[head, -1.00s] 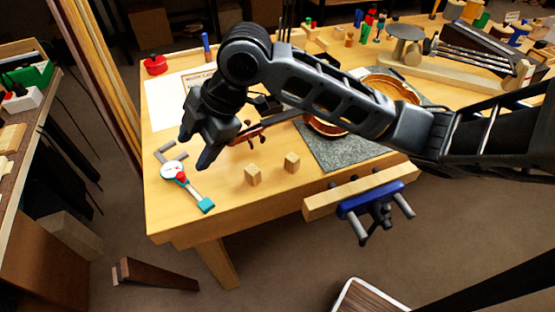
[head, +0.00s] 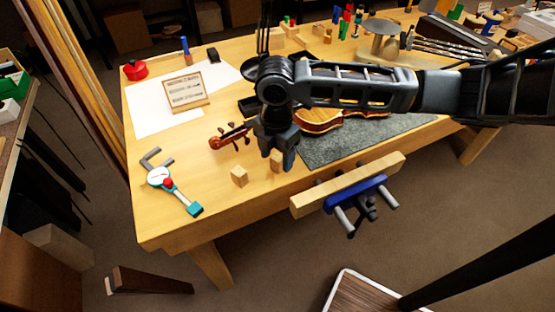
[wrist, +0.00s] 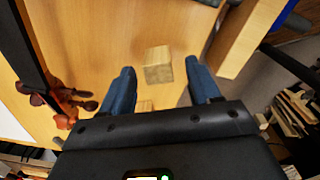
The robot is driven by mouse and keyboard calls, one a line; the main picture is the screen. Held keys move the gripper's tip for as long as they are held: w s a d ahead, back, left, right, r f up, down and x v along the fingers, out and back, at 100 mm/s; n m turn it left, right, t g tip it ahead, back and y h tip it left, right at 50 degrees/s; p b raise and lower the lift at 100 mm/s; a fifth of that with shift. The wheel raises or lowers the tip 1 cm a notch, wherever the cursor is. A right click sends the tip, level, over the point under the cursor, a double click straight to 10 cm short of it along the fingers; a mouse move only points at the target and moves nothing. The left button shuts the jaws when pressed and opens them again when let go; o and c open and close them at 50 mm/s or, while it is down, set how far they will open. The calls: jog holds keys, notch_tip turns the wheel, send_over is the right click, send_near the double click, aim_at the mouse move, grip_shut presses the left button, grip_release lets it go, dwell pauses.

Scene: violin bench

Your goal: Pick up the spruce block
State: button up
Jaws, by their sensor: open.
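Two small pale wooden blocks lie near the bench's front edge; I cannot tell by look which is the spruce block. The right block (head: 276,163) is partly hidden behind my fingers in the head view. In the wrist view this block (wrist: 158,67) shows ahead of and between the fingertips. The left block (head: 239,177) stands clear in the head view; in the wrist view what seems to be it (wrist: 145,105) is mostly hidden by the gripper body. My gripper (head: 279,158) points down over the right block, open and empty; it also shows in the wrist view (wrist: 159,74).
The vise (head: 350,187) juts from the front edge at right. A dial gauge (head: 160,177) lies at left. Bare bench surrounds the left block.

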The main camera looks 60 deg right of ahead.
jog(key=shift+f, duration=0.85)
jog(key=shift+c, duration=0.2)
jog(key=c, duration=1)
jog(key=shift+r, duration=0.1)
jog(key=shift+r, duration=0.5)
notch_tip(320, 180, up, 3)
jog(key=shift+f, duration=0.15)
jog(key=d+r, duration=0.2)
jog(key=d, duration=0.2)
jog(key=d+r+b, duration=0.1)
jog(key=d+r, duration=0.1)
jog(key=d, duration=0.1)
jog(key=s+d+r+b, duration=0.1)
jog(key=d+r, duration=0.2)
jog(key=d, duration=0.1)
jog(key=shift+d+r, duration=0.1)
jog(key=shift+d, duration=0.2)
